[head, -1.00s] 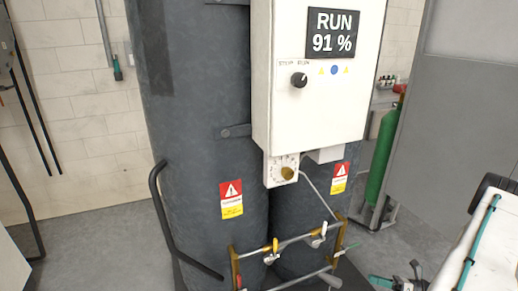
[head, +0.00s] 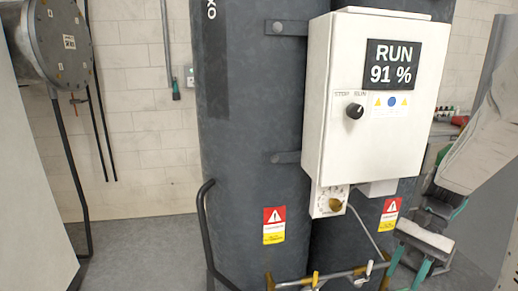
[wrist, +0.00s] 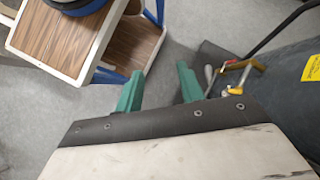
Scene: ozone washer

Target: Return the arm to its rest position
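My gripper (head: 408,272) is at the lower right of the head view, in front of the dark tanks' right side and below the white control box (head: 370,100). Its two teal fingers stand apart with nothing between them. In the wrist view the gripper (wrist: 160,88) is also open and empty, with grey floor between and beyond the fingertips. My pale arm link rises at the right edge of the head view. The box display (head: 393,63) reads RUN 91 %, and a black knob (head: 355,110) sits below it.
Dark tanks (head: 250,130) fill the middle. A pipe frame with yellow-handled valves (head: 315,279) stands low in front; its yellow part (wrist: 238,66) shows in the wrist view. A wood-topped cart (wrist: 65,38) is at the wrist view's upper left. Floor (head: 140,245) is clear at left.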

